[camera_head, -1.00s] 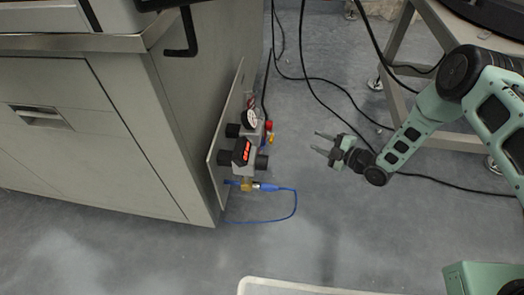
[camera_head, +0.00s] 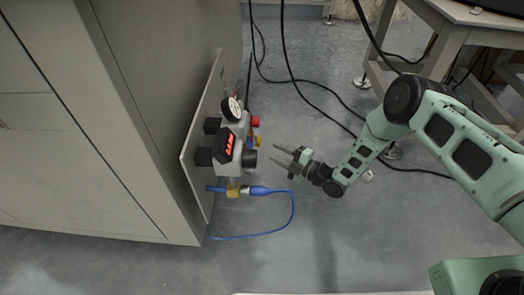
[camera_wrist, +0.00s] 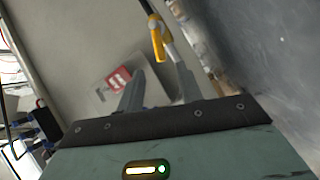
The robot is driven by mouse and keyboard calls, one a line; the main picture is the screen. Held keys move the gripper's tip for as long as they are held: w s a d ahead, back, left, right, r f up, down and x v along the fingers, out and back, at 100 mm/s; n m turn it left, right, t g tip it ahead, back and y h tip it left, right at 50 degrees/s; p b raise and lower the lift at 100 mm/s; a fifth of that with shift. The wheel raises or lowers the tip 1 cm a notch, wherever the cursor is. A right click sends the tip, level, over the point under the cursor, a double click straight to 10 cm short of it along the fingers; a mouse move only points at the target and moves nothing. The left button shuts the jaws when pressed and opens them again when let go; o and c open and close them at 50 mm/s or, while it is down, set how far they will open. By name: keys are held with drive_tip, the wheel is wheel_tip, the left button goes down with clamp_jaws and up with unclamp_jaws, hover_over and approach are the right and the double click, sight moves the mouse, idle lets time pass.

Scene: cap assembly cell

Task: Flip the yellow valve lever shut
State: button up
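The yellow valve lever (camera_head: 257,140) is small in the head view, on the right side of the valve assembly, just below a red part. In the wrist view a yellow lever (camera_wrist: 157,38) hangs at the end of a dark line, beyond my fingertips. My gripper (camera_head: 275,153) is to the right of the assembly, fingers pointing left at it, apart from it. In the wrist view my gripper (camera_wrist: 160,72) has its two fingers spread with nothing between them. The lever's exact angle is hard to tell.
The assembly carries a pressure gauge (camera_head: 232,107) and a red digital display (camera_head: 225,145). It sits on a plate (camera_head: 195,157) beside a grey cabinet (camera_head: 90,190). A blue hose (camera_head: 291,210) loops below. Black cables (camera_head: 310,95) lie on the floor; a table (camera_head: 455,35) stands at upper right.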

drive_tip(key=b+x, duration=0.3)
drive_tip(key=x, duration=0.4)
clamp_jaws()
